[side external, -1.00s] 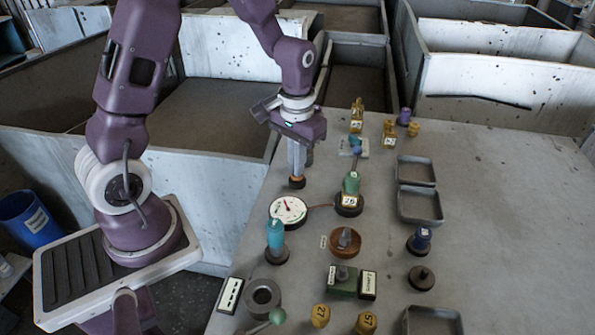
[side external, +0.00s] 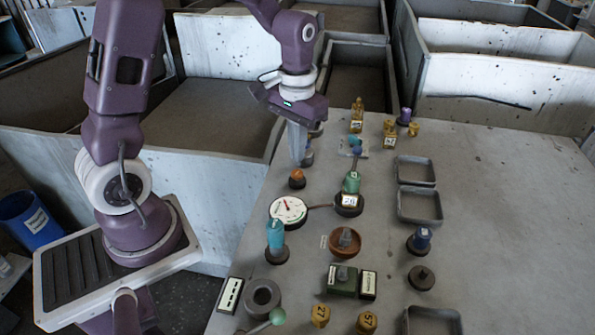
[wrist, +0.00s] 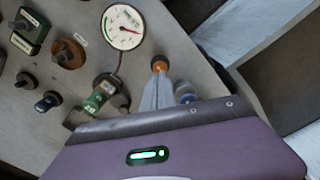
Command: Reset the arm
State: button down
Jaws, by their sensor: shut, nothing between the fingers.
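My gripper (side external: 300,160) is shut and empty. It points down above the far left part of the grey table, just behind a small orange-topped knob on a dark base (side external: 297,178). In the wrist view the fingers (wrist: 157,95) reach toward the orange-topped knob (wrist: 159,65), and a blue and grey part (wrist: 185,92) shows beside them. In the side view the fingers look apart from the knob, with its orange top uncovered. The lower edge of the wrist view is filled by my purple gripper body.
A round gauge (side external: 288,211) and a green part labelled 26 (side external: 350,190) stand in front of my gripper. Yellow parts (side external: 356,117) stand at the back. Grey trays (side external: 420,206) lie to the right. The table's right side is clear. Grey bins (side external: 225,105) stand behind and left.

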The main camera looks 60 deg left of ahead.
jog(key=shift+r, duration=1.25)
jog(key=s+d+r+m+t, duration=0.1)
jog(key=s+d+r+t, duration=0.1)
jog(key=s+r, duration=0.4)
jog(key=s+d+r+m+t, duration=0.2)
jog(key=s+d+r, duration=0.3)
jog(key=s, duration=0.7)
jog(key=shift+r+t, duration=0.6)
jog(key=shift+t, duration=0.2)
